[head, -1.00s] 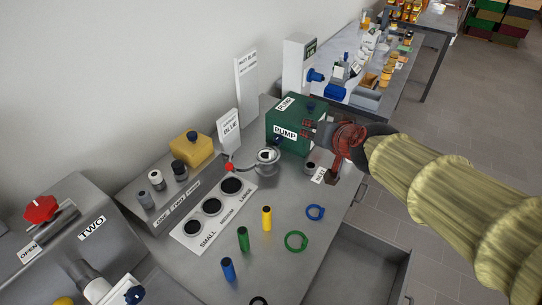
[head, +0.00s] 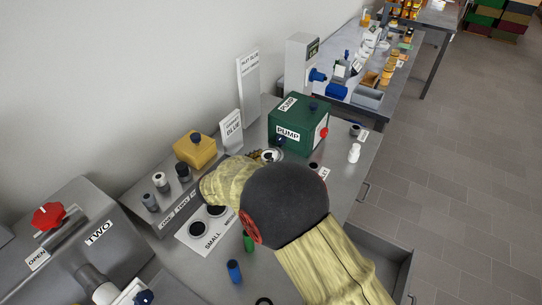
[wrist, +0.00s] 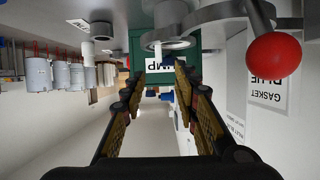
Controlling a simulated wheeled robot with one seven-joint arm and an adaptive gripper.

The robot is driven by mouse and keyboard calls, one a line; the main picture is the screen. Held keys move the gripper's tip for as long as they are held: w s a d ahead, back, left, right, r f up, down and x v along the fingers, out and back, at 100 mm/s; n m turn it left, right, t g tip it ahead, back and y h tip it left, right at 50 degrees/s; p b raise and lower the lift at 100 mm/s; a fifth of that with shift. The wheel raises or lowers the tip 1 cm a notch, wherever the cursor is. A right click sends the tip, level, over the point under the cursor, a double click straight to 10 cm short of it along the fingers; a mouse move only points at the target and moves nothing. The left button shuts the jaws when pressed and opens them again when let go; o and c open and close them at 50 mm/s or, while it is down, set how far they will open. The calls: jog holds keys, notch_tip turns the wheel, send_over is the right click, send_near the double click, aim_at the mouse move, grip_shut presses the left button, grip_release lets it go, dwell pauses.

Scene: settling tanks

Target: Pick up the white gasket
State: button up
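In the wrist view a grey round metal part (wrist: 172,36) lies just beyond the fingertips, with a red ball knob (wrist: 274,55) to the right.
The green pump box (head: 298,124) stands behind my arm, with the gasket sign (head: 231,130) and a yellow box (head: 195,149) to its left. A green cylinder (head: 249,242) and a blue cylinder (head: 234,271) stand close to my arm.

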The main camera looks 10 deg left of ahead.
aim_at(273, 154)
jog(key=shift+f+b+x, duration=0.2)
jog(key=shift+b+x, duration=0.15)
jog(key=shift+x, duration=0.9)
jog(key=b+x, duration=0.2)
jog(key=x, duration=0.3)
jog(key=shift+d, duration=0.1)
jog(key=c, duration=0.3)
jog(key=c, duration=0.4)
grip_shut()
